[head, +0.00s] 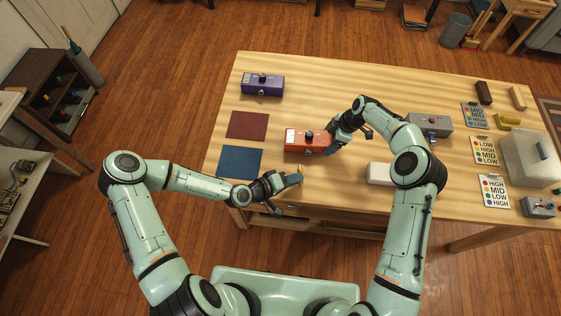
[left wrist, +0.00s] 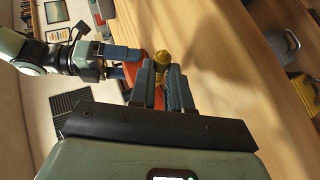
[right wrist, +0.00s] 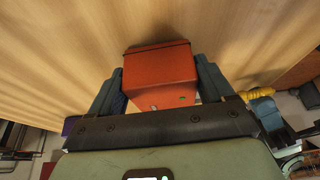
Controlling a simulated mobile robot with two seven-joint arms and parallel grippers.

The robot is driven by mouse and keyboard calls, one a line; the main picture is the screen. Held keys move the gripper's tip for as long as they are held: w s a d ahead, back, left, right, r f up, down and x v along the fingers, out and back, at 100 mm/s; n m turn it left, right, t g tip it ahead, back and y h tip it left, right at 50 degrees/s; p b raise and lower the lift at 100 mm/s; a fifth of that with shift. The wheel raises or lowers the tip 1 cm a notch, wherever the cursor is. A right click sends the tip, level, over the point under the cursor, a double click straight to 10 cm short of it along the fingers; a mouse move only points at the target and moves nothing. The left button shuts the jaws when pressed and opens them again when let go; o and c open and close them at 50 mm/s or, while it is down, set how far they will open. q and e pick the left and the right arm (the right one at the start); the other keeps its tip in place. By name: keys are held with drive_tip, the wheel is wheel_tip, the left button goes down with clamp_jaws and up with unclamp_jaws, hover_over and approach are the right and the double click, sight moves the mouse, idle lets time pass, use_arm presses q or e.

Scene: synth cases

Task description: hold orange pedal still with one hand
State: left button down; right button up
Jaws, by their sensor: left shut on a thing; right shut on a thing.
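The orange pedal (head: 303,146) lies on the wooden table, with a pale label at its left end and a dark knob on top. My right gripper (head: 331,147) is shut on its right end. In the right wrist view the pedal (right wrist: 160,75) sits between both fingers. My left gripper (head: 297,178) is in front of the pedal, near the table's front edge. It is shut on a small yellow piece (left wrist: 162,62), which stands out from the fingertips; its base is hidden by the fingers. The yellow piece looks apart from the pedal in the head view.
A purple pedal (head: 262,86), a maroon mat (head: 247,125) and a blue mat (head: 239,161) lie to the left. A grey pedal (head: 431,123), a white block (head: 380,173), clipboards (head: 486,151) and a clear-sided box (head: 530,158) are to the right.

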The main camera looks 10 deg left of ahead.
sight(301, 170)
use_arm(q)
drive_tip(key=shift+s+d+f+m+g+h, duration=0.2)
drive_tip(key=shift+s+d+m+g+h, duration=0.15)
drive_tip(key=shift+s+d+h, duration=0.7)
drive_tip(key=shift+w+a, duration=0.1)
drive_tip(key=shift+w, duration=2.85)
drive_tip(key=shift+w+a, duration=0.1)
drive_tip(key=shift+w, duration=1.2)
drive_tip(key=c, duration=1)
unclamp_jaws()
drive_tip(key=v, duration=1.2)
drive_tip(key=shift+r, duration=0.2)
